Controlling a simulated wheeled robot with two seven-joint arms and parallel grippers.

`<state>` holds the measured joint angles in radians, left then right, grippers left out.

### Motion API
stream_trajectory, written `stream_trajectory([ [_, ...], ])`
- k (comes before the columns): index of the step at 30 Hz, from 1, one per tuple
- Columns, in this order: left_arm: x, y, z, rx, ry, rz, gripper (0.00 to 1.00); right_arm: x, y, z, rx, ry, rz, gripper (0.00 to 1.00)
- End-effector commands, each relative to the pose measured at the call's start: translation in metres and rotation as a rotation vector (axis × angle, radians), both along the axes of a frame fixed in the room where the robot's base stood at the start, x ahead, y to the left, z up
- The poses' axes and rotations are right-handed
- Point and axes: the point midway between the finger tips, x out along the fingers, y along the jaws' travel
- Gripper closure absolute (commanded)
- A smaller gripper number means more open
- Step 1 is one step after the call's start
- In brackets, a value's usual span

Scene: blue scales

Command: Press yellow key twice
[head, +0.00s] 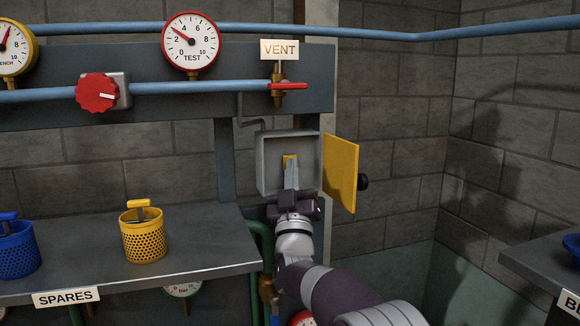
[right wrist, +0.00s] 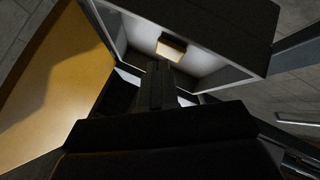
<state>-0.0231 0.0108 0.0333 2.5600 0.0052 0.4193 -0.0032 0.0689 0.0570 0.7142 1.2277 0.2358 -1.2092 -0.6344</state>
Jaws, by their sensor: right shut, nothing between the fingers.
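The yellow key (head: 287,158) is a small block on the back wall inside a grey open-fronted box (head: 262,165). In the right wrist view the key (right wrist: 171,48) shows lit on the pale back wall, just beyond my fingertips. My right gripper (head: 290,168) is shut and empty, its fingers reaching into the box and covering the lower part of the key in the head view. It also shows in the right wrist view (right wrist: 158,68). I cannot tell whether the fingertips touch the key. My left gripper is not in view.
The box's yellow door (head: 341,173) stands open at the right, close to my right gripper. A red-handled VENT valve (head: 288,86) is above the box. A shelf (head: 200,262) at the left holds a yellow basket (head: 143,240) and a blue basket (head: 18,255).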

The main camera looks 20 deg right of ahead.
Motion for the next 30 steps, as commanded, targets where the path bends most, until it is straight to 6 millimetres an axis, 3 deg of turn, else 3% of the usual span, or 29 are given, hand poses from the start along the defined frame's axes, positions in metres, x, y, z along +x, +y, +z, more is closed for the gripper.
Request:
stream_trajectory([
  [30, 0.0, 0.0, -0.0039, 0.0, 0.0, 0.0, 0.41, 0.0085, -0.0004, -0.0002, 0.001, 0.001, 0.0, 1.0],
])
